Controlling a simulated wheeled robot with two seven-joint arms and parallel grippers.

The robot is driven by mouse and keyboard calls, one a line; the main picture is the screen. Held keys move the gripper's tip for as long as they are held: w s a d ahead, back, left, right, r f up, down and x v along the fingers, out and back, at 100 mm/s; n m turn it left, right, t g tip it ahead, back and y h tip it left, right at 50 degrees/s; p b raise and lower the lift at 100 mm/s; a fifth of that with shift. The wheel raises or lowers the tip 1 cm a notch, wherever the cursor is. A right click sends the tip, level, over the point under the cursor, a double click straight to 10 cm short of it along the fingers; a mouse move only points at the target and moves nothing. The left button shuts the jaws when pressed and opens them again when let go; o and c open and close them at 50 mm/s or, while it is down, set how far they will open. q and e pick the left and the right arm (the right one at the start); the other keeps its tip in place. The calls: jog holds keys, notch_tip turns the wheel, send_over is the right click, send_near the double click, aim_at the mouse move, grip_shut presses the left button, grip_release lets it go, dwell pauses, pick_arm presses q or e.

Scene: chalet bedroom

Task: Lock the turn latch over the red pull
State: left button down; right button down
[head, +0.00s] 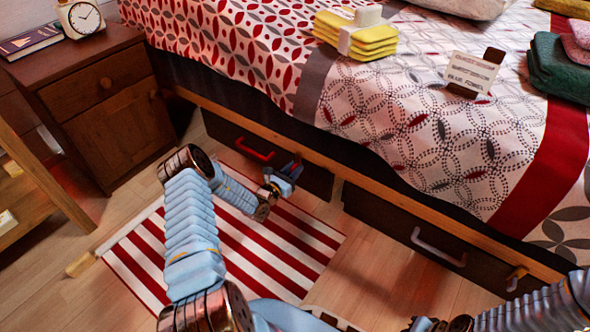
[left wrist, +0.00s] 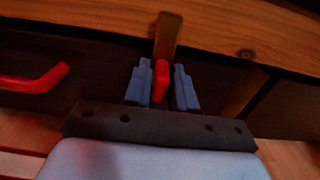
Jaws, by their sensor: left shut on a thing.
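The red pull (head: 254,149) is on the dark left drawer under the bed; it also shows at the left of the left wrist view (left wrist: 33,82). To its right, a tan turn latch (left wrist: 166,36) sits at the wooden bed rail, with a red end (left wrist: 161,82) toward my gripper. My left gripper (head: 284,180) is at this latch, right of the pull and apart from it. In the left wrist view its two blue fingers (left wrist: 161,84) are shut on the latch's red end. In the head view the gripper largely hides the latch.
A second drawer with a white pull (head: 438,247) and its own tan latch (head: 516,276) is to the right. A striped rug (head: 225,245) lies below. A wooden nightstand (head: 105,100) stands left. Yellow folded cloths (head: 355,40) lie on the bed.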

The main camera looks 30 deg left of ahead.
pick_arm(q)
jog(key=shift+a, duration=0.1)
dwell(0.4)
jog(key=c, duration=1.1)
grip_release()
jog(key=shift+s, duration=0.1)
jog(key=s, duration=0.4)
jog(key=s+p, duration=0.1)
jog(key=s, duration=0.4)
jog(key=s+a+p, duration=0.1)
jog(key=s, duration=0.3)
jog(key=shift+s, duration=0.35)
